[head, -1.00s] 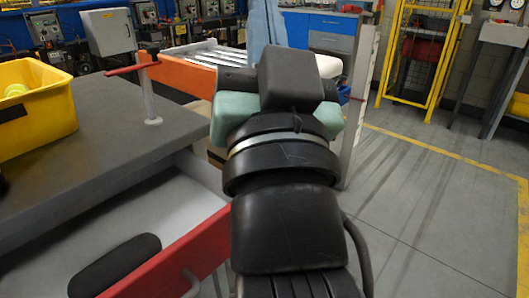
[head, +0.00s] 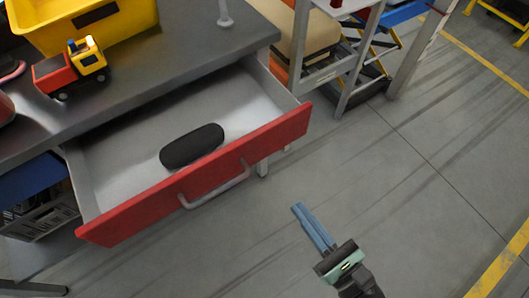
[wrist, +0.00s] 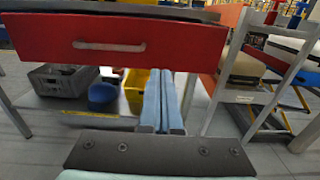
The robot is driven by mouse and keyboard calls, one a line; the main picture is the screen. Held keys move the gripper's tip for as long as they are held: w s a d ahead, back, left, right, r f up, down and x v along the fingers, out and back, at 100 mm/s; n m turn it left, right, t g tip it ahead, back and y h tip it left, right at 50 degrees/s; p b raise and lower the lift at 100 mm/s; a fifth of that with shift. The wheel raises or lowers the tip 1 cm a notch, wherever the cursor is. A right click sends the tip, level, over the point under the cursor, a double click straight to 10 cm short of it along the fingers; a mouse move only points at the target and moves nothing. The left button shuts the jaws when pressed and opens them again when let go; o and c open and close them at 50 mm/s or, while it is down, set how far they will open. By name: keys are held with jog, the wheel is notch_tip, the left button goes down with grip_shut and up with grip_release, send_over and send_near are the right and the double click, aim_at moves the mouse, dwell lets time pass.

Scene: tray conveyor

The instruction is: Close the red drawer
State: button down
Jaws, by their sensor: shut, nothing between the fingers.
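The red drawer (head: 130,218) stands pulled out from the grey workbench (head: 190,50) in the head view. Its inside is pale, and a black oblong object (head: 192,146) lies in it. A grey bar handle (head: 216,190) is on its red front. In the wrist view the red front (wrist: 180,42) spans the top, with the handle (wrist: 108,46) left of centre. My gripper (head: 298,208) is shut and empty, in front of the drawer and to the right of its handle, apart from the front. In the wrist view my fingers (wrist: 162,88) point towards the bench.
A yellow bin (head: 80,22) and a toy truck (head: 72,70) stand on the bench. A grey crate (wrist: 62,80) and a yellow bin (wrist: 136,88) are under it. A metal-framed stand (head: 330,72) is at the right. The floor (head: 420,180) before the drawer is clear.

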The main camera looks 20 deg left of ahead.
aim_at(256, 151)
jog(key=b+x, duration=0.1)
jog(key=x, duration=1.2)
jog(key=shift+w+a+b, duration=0.25)
jog(key=shift+b, duration=0.15)
jog(key=shift+w+a, duration=0.25)
jog(key=shift+a, duration=0.1)
jog(key=b+x, duration=0.3)
jog(key=x, duration=1.8)
jog(key=shift+w, duration=0.1)
jog(key=shift+w+a, duration=0.1)
jog(key=shift+a, duration=0.1)
jog(key=shift+r, duration=0.3)
